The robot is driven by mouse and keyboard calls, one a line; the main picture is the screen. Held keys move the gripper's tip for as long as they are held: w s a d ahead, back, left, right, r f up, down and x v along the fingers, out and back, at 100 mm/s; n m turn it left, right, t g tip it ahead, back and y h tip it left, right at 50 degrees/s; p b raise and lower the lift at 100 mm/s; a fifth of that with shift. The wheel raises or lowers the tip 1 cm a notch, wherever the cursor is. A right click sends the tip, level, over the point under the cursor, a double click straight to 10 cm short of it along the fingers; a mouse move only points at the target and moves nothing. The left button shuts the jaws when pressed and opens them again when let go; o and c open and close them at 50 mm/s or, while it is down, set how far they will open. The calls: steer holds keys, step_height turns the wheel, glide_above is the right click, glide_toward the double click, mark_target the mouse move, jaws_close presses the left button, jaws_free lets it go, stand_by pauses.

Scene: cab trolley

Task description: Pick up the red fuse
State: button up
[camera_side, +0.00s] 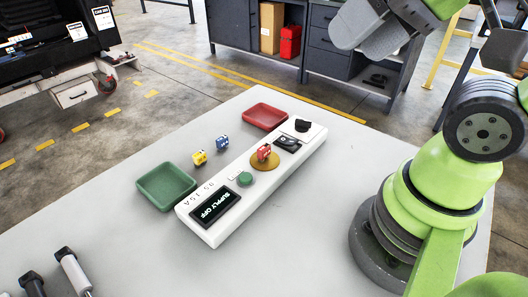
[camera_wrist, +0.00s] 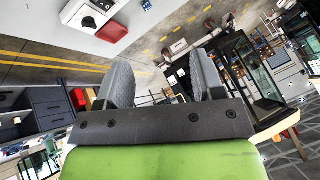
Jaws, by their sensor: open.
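The box's dark display (camera_side: 215,207) reads "SUPPLY OFF". A yellow fuse (camera_side: 199,157) and a blue fuse (camera_side: 222,143) lie on the table left of the box. My gripper (camera_wrist: 160,85) is open and empty in the wrist view, its two grey fingers apart and away from the table. In the side view it shows only partly at the top right, far from the red fuse.
A green tray (camera_side: 167,204) and a red tray (camera_side: 266,127) stand on the grey table (camera_side: 130,250), to the left of and behind the box. A green button (camera_side: 245,179) and a black knob (camera_side: 302,125) rise from the box. Tools lie at the front left.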

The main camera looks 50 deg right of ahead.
steer(key=n+g+h, duration=0.2)
steer(key=n+g, duration=0.2)
steer(key=g, duration=0.3)
glide_above(262, 146)
step_height(262, 146, down, 16)
steer(key=r, duration=0.1)
steer(key=f, duration=0.6)
steer(key=shift+d, duration=0.4)
steer(key=f, duration=0.5)
steer(key=shift+a+f, duration=0.35)
steer(key=shift+a, duration=0.05)
steer(key=c, duration=1)
